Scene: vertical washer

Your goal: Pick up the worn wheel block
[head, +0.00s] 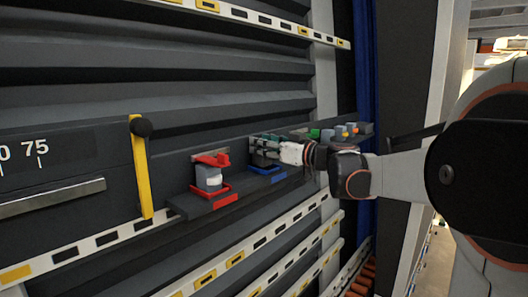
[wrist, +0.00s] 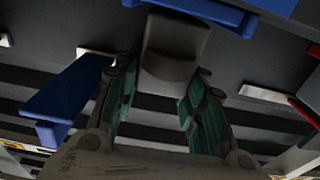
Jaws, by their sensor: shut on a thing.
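My gripper (head: 272,146) reaches in from the right to the blue-edged station on the shelf. In the wrist view its teal-padded fingers (wrist: 160,85) are shut on a plain dark grey block (wrist: 174,42), which appears to be the worn wheel block. The block stands between the blue parts (wrist: 70,92) of the station; I cannot tell whether it still touches its seat. In the head view my gripper hides most of the block. A second grey block (head: 208,178) with a red clamp on top sits in a red tray (head: 224,194) to the left.
The shelf (head: 185,206) runs along a dark ribbed wall. Further right are small green, grey, blue and orange pieces (head: 340,132). A yellow lever (head: 139,168) with a black knob stands at left. A blue curtain-like strip (head: 366,65) hangs at the right.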

